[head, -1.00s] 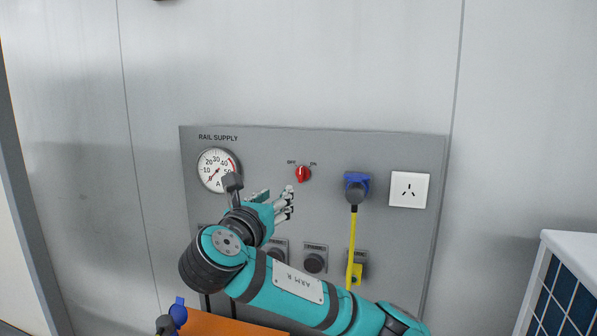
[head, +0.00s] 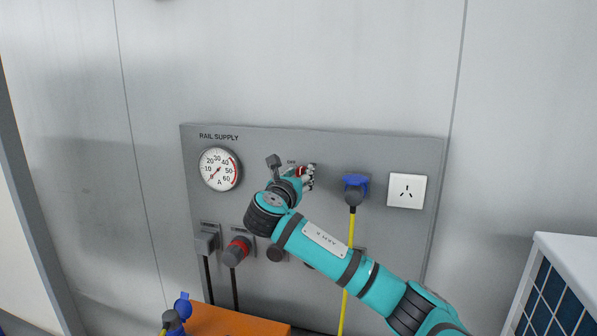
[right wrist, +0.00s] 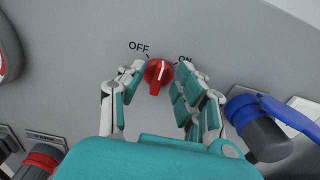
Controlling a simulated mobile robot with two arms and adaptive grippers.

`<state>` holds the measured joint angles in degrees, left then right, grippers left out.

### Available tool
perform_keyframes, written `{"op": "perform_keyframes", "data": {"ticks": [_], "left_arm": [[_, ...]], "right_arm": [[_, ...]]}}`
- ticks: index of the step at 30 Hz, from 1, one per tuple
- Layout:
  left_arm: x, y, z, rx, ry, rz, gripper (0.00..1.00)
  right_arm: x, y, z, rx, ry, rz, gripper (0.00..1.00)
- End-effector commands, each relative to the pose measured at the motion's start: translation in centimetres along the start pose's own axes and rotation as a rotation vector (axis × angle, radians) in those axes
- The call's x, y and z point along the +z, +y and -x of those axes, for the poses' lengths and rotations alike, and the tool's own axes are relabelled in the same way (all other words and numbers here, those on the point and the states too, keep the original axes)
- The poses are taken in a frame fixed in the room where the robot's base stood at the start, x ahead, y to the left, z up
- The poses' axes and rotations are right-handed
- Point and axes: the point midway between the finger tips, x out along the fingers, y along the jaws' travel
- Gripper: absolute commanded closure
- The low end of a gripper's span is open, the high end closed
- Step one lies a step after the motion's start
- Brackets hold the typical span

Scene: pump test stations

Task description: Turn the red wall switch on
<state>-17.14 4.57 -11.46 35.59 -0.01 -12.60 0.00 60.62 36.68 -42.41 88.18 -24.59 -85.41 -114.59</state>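The red wall switch (right wrist: 157,76) is a round red knob on the grey panel, with OFF printed to its upper left and ON to its upper right. A white line on it runs nearly upright, leaning slightly to the right at the top; I cannot tell which setting that is. My right gripper (right wrist: 160,78) is open, its fingers on either side of the knob. I cannot tell whether they touch it. In the head view my right gripper (head: 304,174) covers most of the switch. My left gripper is not in view.
An orange box (head: 235,322) stands below. The wall above is clear.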

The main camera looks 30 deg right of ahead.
Motion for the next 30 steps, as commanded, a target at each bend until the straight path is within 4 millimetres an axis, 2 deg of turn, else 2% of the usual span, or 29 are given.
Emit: {"op": "perform_keyframes", "data": {"ticks": [8,16,30], "left_arm": [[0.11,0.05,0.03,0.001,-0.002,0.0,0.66],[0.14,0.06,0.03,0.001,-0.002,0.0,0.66],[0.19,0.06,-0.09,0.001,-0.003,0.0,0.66]], "right_arm": [[0.01,-0.02,-0.17,0.0,0.0,0.0,0.66],[0.02,-0.02,-0.15,0.0,-0.001,0.0,1.0],[0.0,-0.07,-0.14,-0.001,-0.001,-0.048,1.0]]}}
